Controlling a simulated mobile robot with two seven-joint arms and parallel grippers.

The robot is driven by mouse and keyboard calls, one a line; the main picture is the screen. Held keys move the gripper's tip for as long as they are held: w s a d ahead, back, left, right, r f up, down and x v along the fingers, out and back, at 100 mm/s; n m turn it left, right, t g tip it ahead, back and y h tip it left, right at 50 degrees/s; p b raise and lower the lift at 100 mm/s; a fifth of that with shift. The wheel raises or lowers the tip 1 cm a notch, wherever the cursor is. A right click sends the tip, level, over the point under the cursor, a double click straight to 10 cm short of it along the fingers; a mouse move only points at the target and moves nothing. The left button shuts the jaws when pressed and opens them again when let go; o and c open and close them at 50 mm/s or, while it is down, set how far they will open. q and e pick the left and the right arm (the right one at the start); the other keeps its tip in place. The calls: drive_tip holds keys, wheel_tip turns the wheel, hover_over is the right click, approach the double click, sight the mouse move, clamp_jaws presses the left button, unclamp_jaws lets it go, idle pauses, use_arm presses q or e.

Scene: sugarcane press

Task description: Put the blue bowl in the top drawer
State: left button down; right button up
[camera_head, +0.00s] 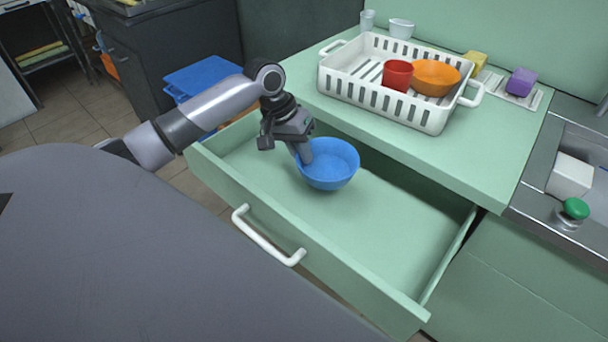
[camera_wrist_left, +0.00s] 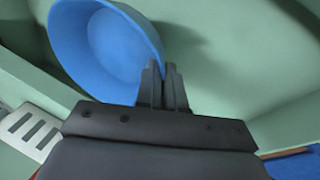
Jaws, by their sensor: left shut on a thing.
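The blue bowl (camera_head: 330,168) is upright inside the open top drawer (camera_head: 390,228), toward its left part. I cannot tell whether its base touches the drawer floor. My left gripper (camera_head: 305,158) reaches down over the drawer and is shut on the bowl's rim at its left side. In the left wrist view the bowl (camera_wrist_left: 105,45) fills the upper left, with its rim at the fingertips (camera_wrist_left: 163,75). The drawer is pulled far out and its white handle (camera_head: 268,237) faces me. My right gripper is not in view.
A white basket (camera_head: 435,117) with a red cup (camera_head: 397,75) and an orange bowl (camera_head: 435,77) stands on the green counter above the drawer. A sink (camera_head: 590,150) is at the right. The drawer's right part is empty. A blue bin (camera_head: 200,75) stands behind my left arm.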

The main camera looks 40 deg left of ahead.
use_arm(q)
wheel_tip(320, 180, down, 4)
drive_tip(key=shift+r, duration=0.1)
wheel_tip(320, 180, down, 4)
drive_tip(key=shift+b, duration=0.7)
drive_tip(key=shift+f, duration=0.3)
drive_tip(key=c, duration=1.2)
unclamp_jaws()
drive_tip(key=shift+c, duration=0.2)
drive_tip(key=shift+r, duration=0.1)
